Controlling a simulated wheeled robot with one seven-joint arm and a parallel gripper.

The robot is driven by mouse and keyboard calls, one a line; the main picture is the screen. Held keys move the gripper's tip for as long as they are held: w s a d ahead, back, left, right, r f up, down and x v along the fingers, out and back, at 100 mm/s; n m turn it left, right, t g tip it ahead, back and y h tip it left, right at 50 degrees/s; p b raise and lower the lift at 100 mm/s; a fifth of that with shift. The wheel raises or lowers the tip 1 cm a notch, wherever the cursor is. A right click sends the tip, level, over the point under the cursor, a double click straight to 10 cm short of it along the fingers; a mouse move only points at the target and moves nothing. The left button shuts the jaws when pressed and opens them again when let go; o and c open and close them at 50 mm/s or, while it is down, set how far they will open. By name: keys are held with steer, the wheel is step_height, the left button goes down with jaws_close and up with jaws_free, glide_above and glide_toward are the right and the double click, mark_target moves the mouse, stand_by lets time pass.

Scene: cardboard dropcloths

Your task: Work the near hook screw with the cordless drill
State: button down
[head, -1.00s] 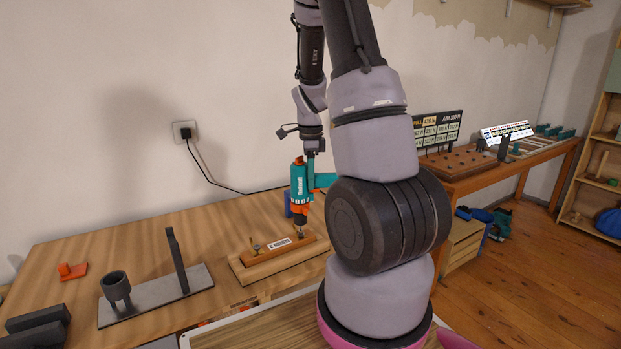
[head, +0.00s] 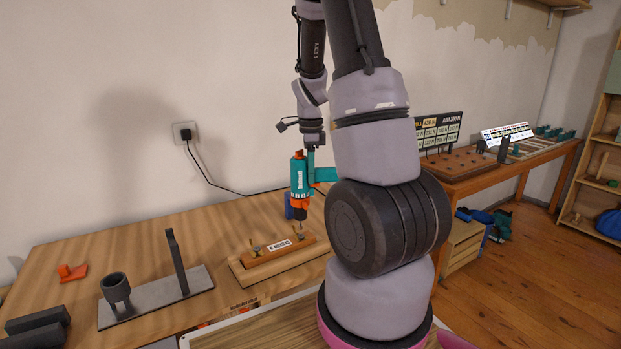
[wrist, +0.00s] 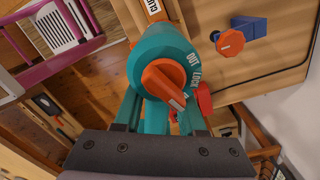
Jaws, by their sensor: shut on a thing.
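The cordless drill (head: 299,178), teal with an orange collar and dark chuck, hangs upright with its bit down in the head view. My gripper (head: 311,150) is shut on it from above. The drill also fills the middle of the wrist view (wrist: 160,48), with an orange selector (wrist: 165,84) beside the words OUT and LOCK. Below stands a labelled wooden block (head: 280,250) with two hook screws, one at its left end (head: 256,249) and one at its right end (head: 300,235). The bit is over the right-end hook; I cannot tell whether they touch.
A grey plate (head: 150,301) with a cup (head: 115,288) and an upright post (head: 176,262) stands left of the block. An orange piece (head: 71,272) lies farther left. A blue block (head: 288,206) is behind the drill. The table's back left is clear.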

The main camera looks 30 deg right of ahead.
steer(key=shift+r, duration=2.5)
steer(key=shift+f, duration=3.75)
steer(key=shift+s+a+f, duration=0.1)
steer(key=shift+s+f, duration=0.15)
steer(key=shift+f, duration=0.25)
stand_by(0.4)
